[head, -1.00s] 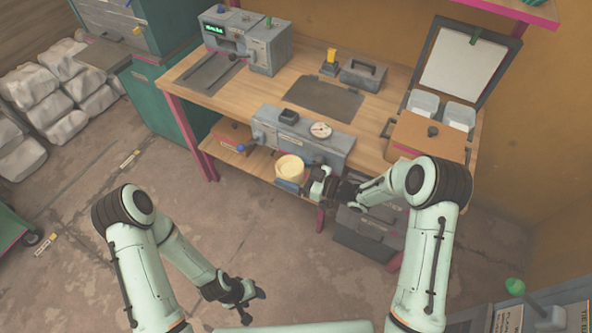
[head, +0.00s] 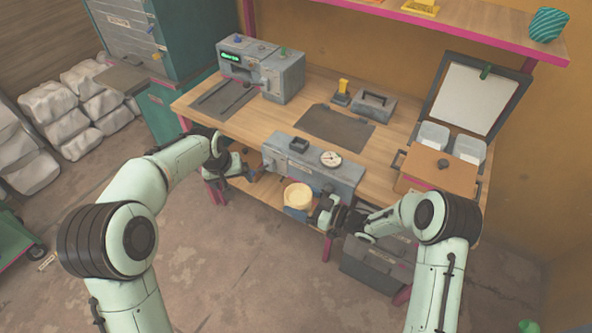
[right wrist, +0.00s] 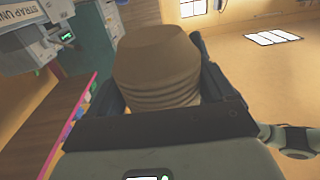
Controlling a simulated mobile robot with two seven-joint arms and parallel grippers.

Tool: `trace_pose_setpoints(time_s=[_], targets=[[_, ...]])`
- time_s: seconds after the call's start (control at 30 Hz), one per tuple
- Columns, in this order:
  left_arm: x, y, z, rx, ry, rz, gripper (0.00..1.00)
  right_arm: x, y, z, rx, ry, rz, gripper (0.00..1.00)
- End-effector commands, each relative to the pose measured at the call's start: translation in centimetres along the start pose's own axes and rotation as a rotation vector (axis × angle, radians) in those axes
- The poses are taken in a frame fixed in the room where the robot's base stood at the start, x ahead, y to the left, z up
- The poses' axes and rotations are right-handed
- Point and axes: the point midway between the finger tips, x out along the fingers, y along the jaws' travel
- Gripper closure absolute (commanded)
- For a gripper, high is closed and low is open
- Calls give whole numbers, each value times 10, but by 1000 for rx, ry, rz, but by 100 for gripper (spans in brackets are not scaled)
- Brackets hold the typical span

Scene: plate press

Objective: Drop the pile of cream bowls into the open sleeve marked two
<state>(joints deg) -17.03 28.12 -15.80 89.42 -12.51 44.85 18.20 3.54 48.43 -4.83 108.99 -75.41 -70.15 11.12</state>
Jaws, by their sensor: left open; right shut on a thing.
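The pile of cream bowls (head: 298,195) is in my right gripper (head: 301,211), held in front of the bench's grey gauge unit. In the right wrist view the nested bowls (right wrist: 157,72) look brown in shade, with a gripper finger on each side. My left gripper (head: 247,174) is open and empty, just left of the gauge unit at the bench's front edge. It is apart from the bowls. I cannot make out a sleeve marked two in these views.
The grey gauge unit (head: 314,166) sits at the bench front, with a lower shelf beneath. A grey machine with a green display (head: 262,69) stands at the back left. A brown lidded box (head: 441,168) is at the right. Grey drawers (head: 374,263) stand below.

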Motion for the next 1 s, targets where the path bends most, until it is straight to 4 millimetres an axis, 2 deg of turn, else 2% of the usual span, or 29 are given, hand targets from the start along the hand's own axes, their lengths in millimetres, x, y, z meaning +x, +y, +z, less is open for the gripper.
trace_pose_setpoints(time_s=[0.03,0.13,0.2,0.3,0.4,0.5,0.67,1.0], targets=[[-27,24,-8,59,10,4,8,0,0,0,0,1,0,51],[-57,71,-2,216,-22,5,8,0,0,0,0,1,0,51],[-68,102,10,336,-54,7,8,0,0,0,0,1,0,51],[-77,137,28,483,-94,13,8,0,0,0,0,1,0,51],[-82,160,42,586,-124,17,8,0,0,0,0,1,0,51],[-85,173,51,648,-142,20,8,0,0,0,0,1,0,51],[-77,178,57,675,-152,21,8,0,0,0,0,1,0,51],[-16,175,66,672,-154,21,8,0,0,0,0,1,0,51]])
